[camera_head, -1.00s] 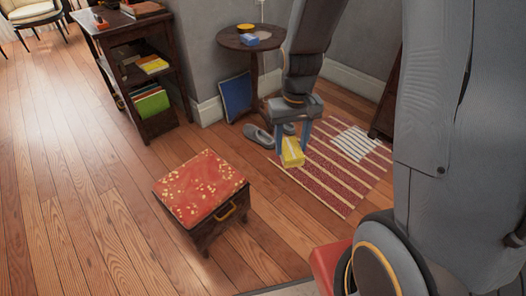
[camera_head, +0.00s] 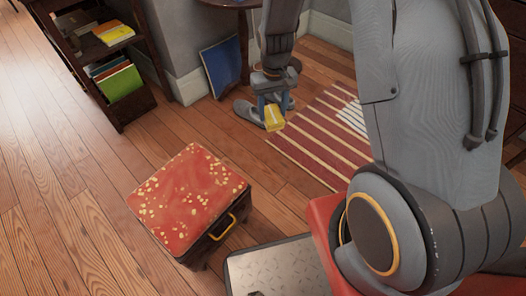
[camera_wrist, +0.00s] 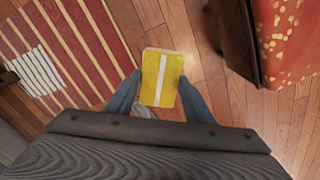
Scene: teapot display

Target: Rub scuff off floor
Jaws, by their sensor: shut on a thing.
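My gripper (camera_head: 273,108) is shut on a yellow block (camera_head: 274,119) with a pale stripe, which looks like a sponge or eraser. In the wrist view the yellow block (camera_wrist: 162,78) sits between the two blue-grey fingers, with wooden floor and the striped rug's edge behind it. The block is near the left edge of the rug; I cannot tell whether it touches anything below. The wooden floor (camera_head: 120,185) has brown planks. I cannot make out a scuff on it in either view.
A red speckled storage stool (camera_head: 188,200) with a yellow handle stands in front. A red striped rug (camera_head: 325,140) lies right of the gripper. Grey slippers (camera_head: 247,112), a blue panel (camera_head: 221,68) and a shelf (camera_head: 108,70) stand behind. Floor at left is open.

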